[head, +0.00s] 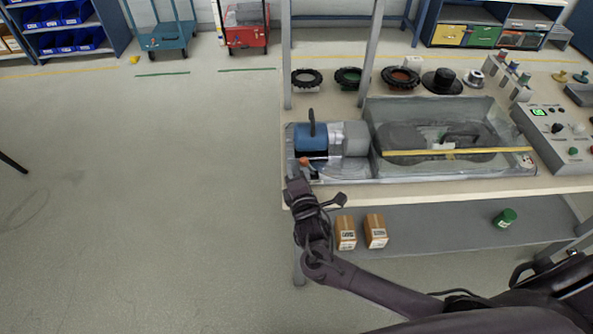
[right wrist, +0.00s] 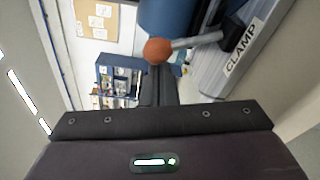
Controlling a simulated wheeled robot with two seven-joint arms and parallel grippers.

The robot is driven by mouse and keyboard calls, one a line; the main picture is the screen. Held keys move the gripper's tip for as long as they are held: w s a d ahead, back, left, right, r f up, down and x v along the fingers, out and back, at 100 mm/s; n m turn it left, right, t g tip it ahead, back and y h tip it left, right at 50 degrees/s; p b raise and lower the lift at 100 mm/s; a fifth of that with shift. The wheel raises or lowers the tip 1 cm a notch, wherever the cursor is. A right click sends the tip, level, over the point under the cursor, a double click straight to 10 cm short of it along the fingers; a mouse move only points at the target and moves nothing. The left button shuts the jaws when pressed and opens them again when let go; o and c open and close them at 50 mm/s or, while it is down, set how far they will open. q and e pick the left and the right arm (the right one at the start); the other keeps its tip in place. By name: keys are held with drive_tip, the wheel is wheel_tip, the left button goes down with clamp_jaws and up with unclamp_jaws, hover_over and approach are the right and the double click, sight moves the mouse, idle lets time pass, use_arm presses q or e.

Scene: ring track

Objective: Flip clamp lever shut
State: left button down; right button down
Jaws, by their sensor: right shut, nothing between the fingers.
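The clamp lever is a short silver rod (right wrist: 196,42) with an orange-red ball knob (right wrist: 157,51) at its end. In the head view the knob (head: 304,161) sits at the front left of a blue motor-like cylinder (head: 313,138), the rod running right from it. A grey part labelled CLAMP (right wrist: 243,48) lies beside the rod in the right wrist view. My right gripper (head: 298,184) is shut and empty, just in front of and below the knob. In the right wrist view its fingers (right wrist: 158,88) point at the knob; I cannot tell whether they touch it. My left gripper is not in view.
The cylinder stands in a grey tray (head: 345,180) on the bench, beside a clear-covered box (head: 440,108). Bench posts (head: 369,50) rise behind. Black rings (head: 307,78) and a control panel (head: 560,133) are farther off. Two cartons (head: 346,233) sit on the lower shelf. Floor left is clear.

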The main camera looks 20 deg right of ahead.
sight(305, 161)
drive_tip(key=shift+s+d+r+m, duration=0.1)
drive_tip(key=shift+d+r+m, duration=0.25)
drive_tip(key=shift+m, duration=0.45)
drive_tip(key=m, duration=0.1)
drive_tip(key=d+m, duration=0.1)
drive_tip(key=r+m, duration=0.1)
drive_tip(key=shift+s+d+t+p, duration=0.3)
drive_tip(key=shift+d+p, duration=0.05)
drive_tip(key=shift+d, duration=0.05)
drive_tip(key=d+m, duration=0.1)
drive_tip(key=m, duration=0.1)
drive_tip(key=d+m, duration=0.1)
drive_tip(key=m, duration=0.1)
drive_tip(key=s+d+m, duration=0.1)
drive_tip(key=m, duration=0.1)
drive_tip(key=shift+d+r+t+h, duration=0.1)
drive_tip(key=shift+r+t+h, duration=0.2)
drive_tip(key=shift+t, duration=0.1)
drive_tip(key=shift+d+f, duration=0.1)
drive_tip(key=shift+d, duration=0.25)
drive_tip(key=shift+d, duration=0.1)
drive_tip(key=shift+s, duration=0.1)
